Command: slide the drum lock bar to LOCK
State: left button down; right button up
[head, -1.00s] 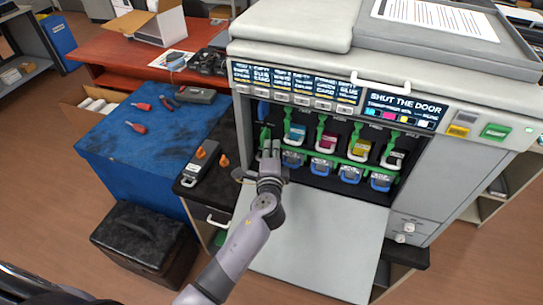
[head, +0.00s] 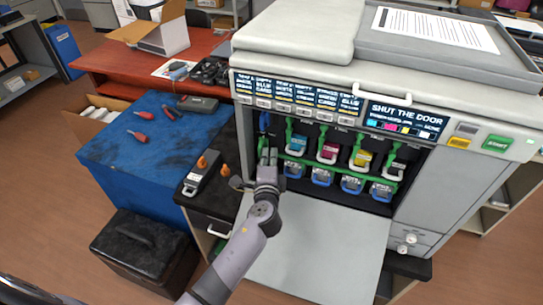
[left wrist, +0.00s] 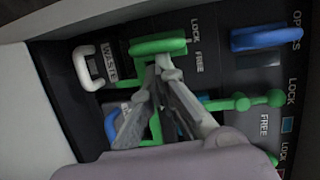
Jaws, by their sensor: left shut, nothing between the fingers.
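The green drum lock bar (head: 330,163) runs across the open front of the printer, below the coloured toner cartridges. In the left wrist view a green handle (left wrist: 158,45) lies beside printed LOCK and FREE words. My left gripper (head: 267,156) is at the left end of the bar, its fingers shut and empty. In the left wrist view its fingertips (left wrist: 162,64) are right at the green handle; I cannot tell whether they touch. The gripper hides part of the bar's left end. My right gripper is not in view.
The printer's light grey door (head: 320,245) is folded down below the bay. Several blue-handled drums (head: 321,177) sit under the bar. A blue-handled lever (left wrist: 266,37) and a white waste handle (left wrist: 88,68) are near the fingers. A blue-topped table (head: 150,150) stands at the left.

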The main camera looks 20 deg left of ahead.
pick_arm(q)
jog(key=v, duration=0.7)
jog(key=shift+s+a+f, duration=0.2)
jog(key=shift+a+f, duration=0.05)
jog(key=shift+f, duration=0.05)
